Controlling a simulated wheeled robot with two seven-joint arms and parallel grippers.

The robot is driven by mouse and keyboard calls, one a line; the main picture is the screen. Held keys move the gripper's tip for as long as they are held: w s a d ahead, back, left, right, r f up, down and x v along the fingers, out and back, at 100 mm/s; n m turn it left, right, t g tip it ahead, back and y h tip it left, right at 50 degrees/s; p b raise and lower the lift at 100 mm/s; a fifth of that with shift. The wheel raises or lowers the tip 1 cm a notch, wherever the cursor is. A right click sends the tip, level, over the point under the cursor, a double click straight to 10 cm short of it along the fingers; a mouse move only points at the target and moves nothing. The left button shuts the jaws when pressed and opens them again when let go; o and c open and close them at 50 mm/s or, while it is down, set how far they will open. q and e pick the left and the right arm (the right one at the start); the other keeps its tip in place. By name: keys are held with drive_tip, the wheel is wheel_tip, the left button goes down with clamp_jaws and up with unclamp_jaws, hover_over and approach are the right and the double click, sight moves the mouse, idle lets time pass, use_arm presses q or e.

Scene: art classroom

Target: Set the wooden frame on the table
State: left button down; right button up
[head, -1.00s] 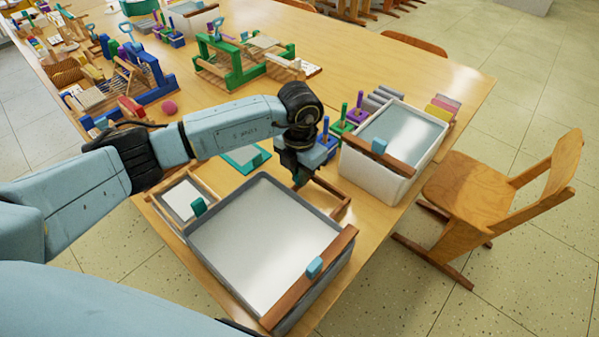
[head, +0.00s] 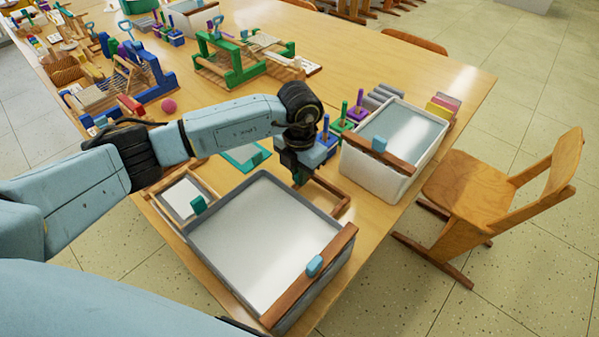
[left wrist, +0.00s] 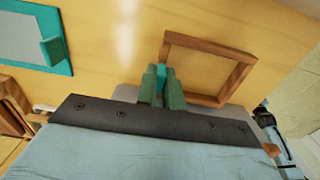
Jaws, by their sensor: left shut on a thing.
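The reddish-brown wooden frame (head: 333,187) is an open rectangle at the back right of the large grey tub, partly hidden by the tub and my left gripper (head: 299,178). In the left wrist view the frame (left wrist: 210,47) is seen whole at the upper right, with bare table showing through it. My left gripper (left wrist: 161,88) is shut on the small teal grip at the frame's left side. The frame lies low over the table (head: 455,75); I cannot tell whether it touches. My right gripper is not in view.
The large grey tub (head: 213,262) stands close in front. A white tub (head: 378,185) is to the right. A teal frame (head: 232,160) and a light wooden frame (head: 152,203) lie to the left. Peg toys (head: 341,127) stand behind. A chair (head: 470,190) stands at right.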

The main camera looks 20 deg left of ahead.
use_arm(q)
drive_tip(key=shift+f+b, duration=0.3)
drive_tip(key=shift+f, duration=0.15)
idle(0.5)
drive_tip(key=c, duration=1.5)
unclamp_jaws()
drive_tip(key=shift+o, duration=0.2)
